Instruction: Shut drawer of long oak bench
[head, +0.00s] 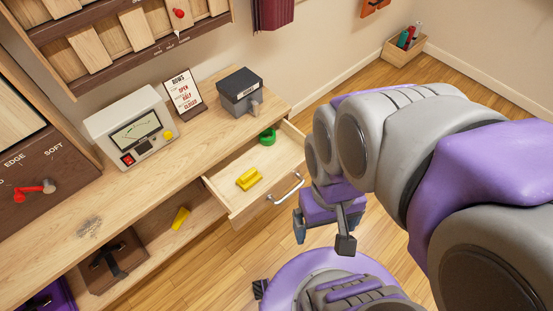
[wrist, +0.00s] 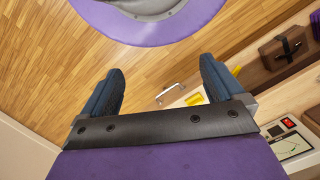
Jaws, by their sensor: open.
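The long oak bench (head: 150,190) runs along the wall in the head view. Its drawer (head: 228,195) is pulled out at the right end, with a silver bar handle (head: 286,190) on its front. A yellow block (head: 249,179) and a green ring-like item (head: 267,137) lie inside it. My gripper (head: 322,234) is open and empty, in front of the drawer and apart from the handle. In the wrist view my gripper (wrist: 160,92) has its two fingers spread wide, and the handle (wrist: 171,91) shows between them, farther off.
A meter box (head: 133,130), a small sign (head: 184,91) and a dark grey box (head: 240,92) stand on the bench top. A brown case (head: 115,260) and a yellow item (head: 180,218) sit on the shelf below. A wooden crate (head: 404,47) stands in the far corner.

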